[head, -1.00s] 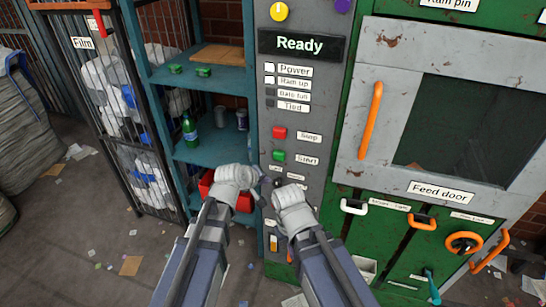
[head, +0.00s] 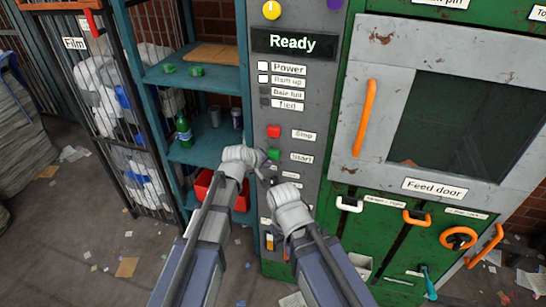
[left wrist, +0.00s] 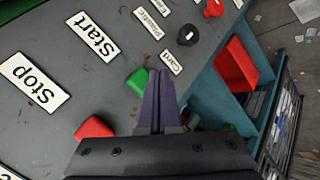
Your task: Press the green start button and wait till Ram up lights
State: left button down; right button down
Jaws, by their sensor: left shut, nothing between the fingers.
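The green start button (head: 273,154) sits on the grey control panel (head: 325,95), left of its Start label and below the red stop button (head: 273,131). My left gripper (head: 265,164) is shut and empty, its tips at the lower left of the green button. In the left wrist view the tips (left wrist: 160,74) lie close beside the green button (left wrist: 138,81); I cannot tell whether they touch. The Ram up lamp (head: 264,79) looks white, like the Power lamp (head: 263,66). The display (head: 293,43) reads Ready. My right gripper (head: 268,180) is just below; its jaws are unclear.
A blue shelf (head: 200,75) with a green bottle (head: 184,131), cans and a red bin (head: 203,187) stands left of the panel. The feed door (head: 375,130) with its orange handle (head: 365,117) is at right. A black knob (left wrist: 187,35) sits near my left tips.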

aim_at(274, 154)
pick_arm(q)
jog(key=shift+w+d, duration=0.25)
jog(key=shift+w, duration=0.45)
jog(key=shift+w, duration=0.15)
dwell(1.4)
jog(key=shift+w+d, duration=0.15)
jog(key=shift+w, duration=0.1)
